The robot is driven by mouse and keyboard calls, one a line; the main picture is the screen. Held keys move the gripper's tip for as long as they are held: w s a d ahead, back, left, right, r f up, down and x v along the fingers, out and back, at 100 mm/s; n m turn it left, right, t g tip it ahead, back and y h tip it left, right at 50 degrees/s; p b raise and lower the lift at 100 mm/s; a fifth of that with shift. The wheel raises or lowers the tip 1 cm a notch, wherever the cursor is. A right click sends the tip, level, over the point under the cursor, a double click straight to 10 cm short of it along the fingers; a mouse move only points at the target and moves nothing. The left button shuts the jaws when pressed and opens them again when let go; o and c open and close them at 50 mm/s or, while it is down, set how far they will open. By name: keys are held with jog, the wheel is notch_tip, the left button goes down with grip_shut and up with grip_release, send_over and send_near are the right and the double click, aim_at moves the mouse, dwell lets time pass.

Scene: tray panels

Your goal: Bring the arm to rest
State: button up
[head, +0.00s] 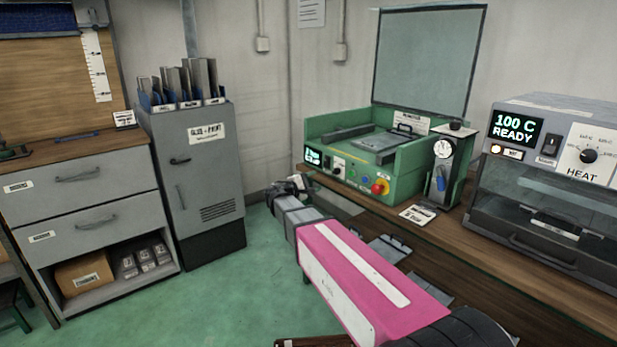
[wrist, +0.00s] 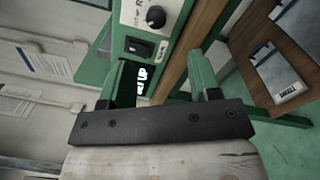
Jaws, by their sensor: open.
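My arm, with a pink and white link, reaches away from the lower right of the head view. My gripper (head: 290,188) is at its far end, in front of the left end of the green machine (head: 352,190) and above the floor. In the wrist view my gripper (wrist: 158,78) is open, with its two fingers apart and nothing seen held between them. The machine's lit display (wrist: 140,82), rocker switch (wrist: 139,47) and knob (wrist: 156,17) show beyond the fingers. I cannot tell how close the fingertips are to the panel.
The wooden bench (head: 455,235) carries the green machine, a gauge stand (head: 441,165) and a heater (head: 555,180) reading 100 C READY. A grey cabinet (head: 205,190) and a drawer unit (head: 85,215) stand left. Green floor (head: 230,285) is clear between.

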jog(key=s+d+f+m+g+y, duration=0.65)
jog(key=s+d+f, duration=0.35)
jog(key=s+f, duration=0.4)
jog(key=s+a+f+m+g+y, duration=0.1)
jog(key=s+f+m+g+y, duration=0.2)
jog(key=s+f+m+y, duration=0.2)
jog(key=s+f+y, duration=0.3)
jog(key=s+f, duration=0.1)
jog(key=s, duration=0.2)
jog(key=shift+s+a+m+g+y, duration=0.2)
jog(key=shift+s+m+g+y, duration=0.05)
jog(key=shift+m+g+y, duration=0.1)
